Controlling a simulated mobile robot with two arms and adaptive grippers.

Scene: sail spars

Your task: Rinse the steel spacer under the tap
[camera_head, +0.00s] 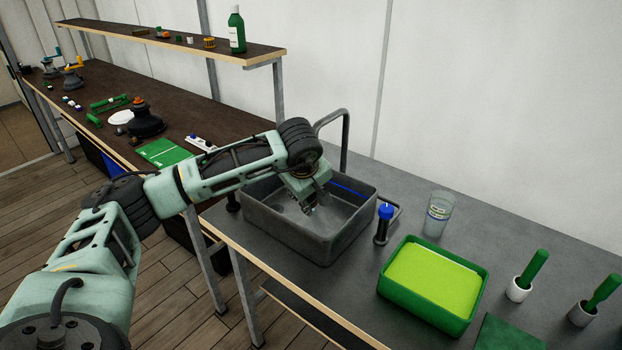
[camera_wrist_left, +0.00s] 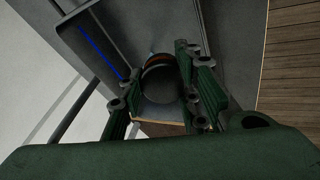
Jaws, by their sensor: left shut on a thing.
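My left gripper (camera_head: 312,206) reaches down into the grey sink (camera_head: 262,217) on the worktop. In the left wrist view its two green fingers (camera_wrist_left: 160,90) are shut on a dark, round thing (camera_wrist_left: 160,78) with an orange-brown band near its top, which I take to be the steel spacer. In the head view the gripper and arm hide most of it. The tap (camera_head: 345,135), a bent grey pipe, rises behind the sink, just beyond the wrist. I cannot make out running water. My right gripper is in neither view.
A blue-capped bottle (camera_head: 383,222) stands at the sink's right side. Further right are a clear cup (camera_head: 438,213), a green tub of yellow-green contents (camera_head: 468,318) and two green-handled tools in white holders (camera_head: 518,290). A dark workbench (camera_head: 185,107) with a shelf (camera_head: 180,42) runs left.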

